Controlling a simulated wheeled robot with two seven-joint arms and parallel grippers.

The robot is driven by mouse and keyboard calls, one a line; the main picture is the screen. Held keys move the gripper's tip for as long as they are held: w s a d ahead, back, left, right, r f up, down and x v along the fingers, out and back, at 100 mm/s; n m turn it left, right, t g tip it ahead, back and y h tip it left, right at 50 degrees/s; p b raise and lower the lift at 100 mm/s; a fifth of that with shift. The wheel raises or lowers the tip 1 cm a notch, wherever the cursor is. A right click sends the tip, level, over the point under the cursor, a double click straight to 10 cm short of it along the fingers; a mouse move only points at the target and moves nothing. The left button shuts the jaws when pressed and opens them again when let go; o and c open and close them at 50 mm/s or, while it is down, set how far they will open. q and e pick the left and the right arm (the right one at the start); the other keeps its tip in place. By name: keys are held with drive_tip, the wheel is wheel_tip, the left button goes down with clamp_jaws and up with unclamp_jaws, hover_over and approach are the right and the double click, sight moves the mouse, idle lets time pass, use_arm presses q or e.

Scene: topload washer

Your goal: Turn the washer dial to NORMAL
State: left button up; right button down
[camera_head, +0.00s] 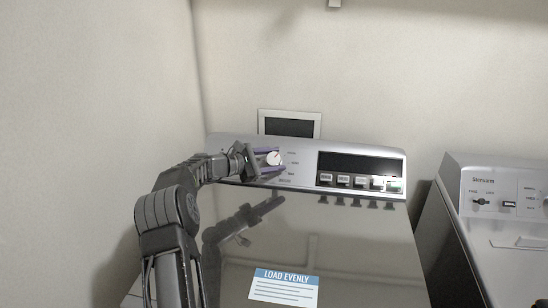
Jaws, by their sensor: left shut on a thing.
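The washer (370,250) stands in the middle with its glossy lid shut. Its round white dial (274,158) is on the left part of the sloped control panel, with small labels to its right too small to read. My left gripper (270,159) reaches in from the left and is shut on the dial, one purple-edged finger above it and one below. The dial's left side is partly hidden by the gripper, and I cannot tell which setting it points to.
Right of the dial are a dark display (358,163) and a row of buttons (358,182). A second machine (500,225) stands at the right. A wall rises close on the left. A blue and white "LOAD EVENLY" label (284,287) lies on the lid.

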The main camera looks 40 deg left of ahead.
sight(268, 161)
use_arm(q)
drive_tip(key=shift+m+g+h, duration=0.3)
drive_tip(key=shift+m, duration=0.2)
drive_tip(key=o, duration=1.4)
drive_tip(key=shift+c, duration=0.2)
drive_tip(key=shift+b+v, duration=1.05)
drive_tip(key=shift+v, duration=2.85)
drive_tip(key=shift+d+f, duration=0.1)
